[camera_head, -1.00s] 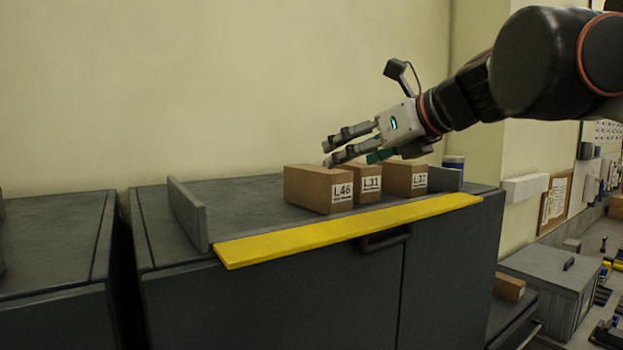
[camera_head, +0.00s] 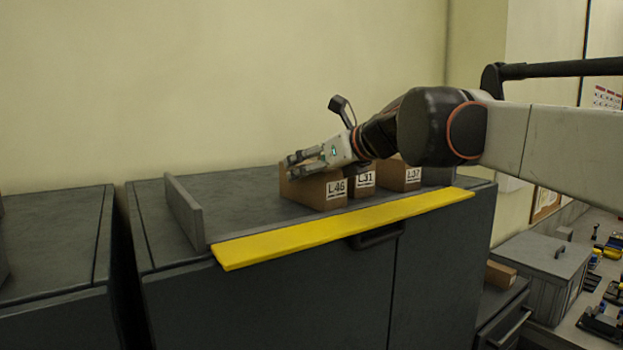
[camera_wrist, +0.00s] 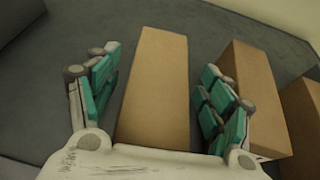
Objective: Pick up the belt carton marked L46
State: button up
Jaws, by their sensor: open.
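The belt carton marked L46 (camera_head: 328,191) is a brown box with a white label, standing on the grey cabinet top at the left end of a row of cartons. My gripper (camera_head: 291,166) is at this carton, partly covering its top in the head view. In the wrist view the carton (camera_wrist: 158,88) lies between the two open fingers of my gripper (camera_wrist: 158,100), with a gap on each side. The right finger sits between it and the neighbouring carton. The label is hidden in the wrist view.
Carton L31 (camera_head: 366,182) stands close to the right, then carton L37 (camera_head: 405,174). A grey upright plate (camera_head: 184,209) stands at the left, with bare top between it and L46. A yellow strip (camera_head: 340,230) runs along the front edge.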

jog(key=shift+w+a+f, duration=0.2)
jog(key=shift+w+a, duration=0.1)
jog(key=shift+w, duration=0.05)
jog(key=shift+s+d, duration=0.1)
jog(key=shift+s, duration=0.05)
jog(key=c, duration=1.4)
jog(key=shift+r, duration=0.15)
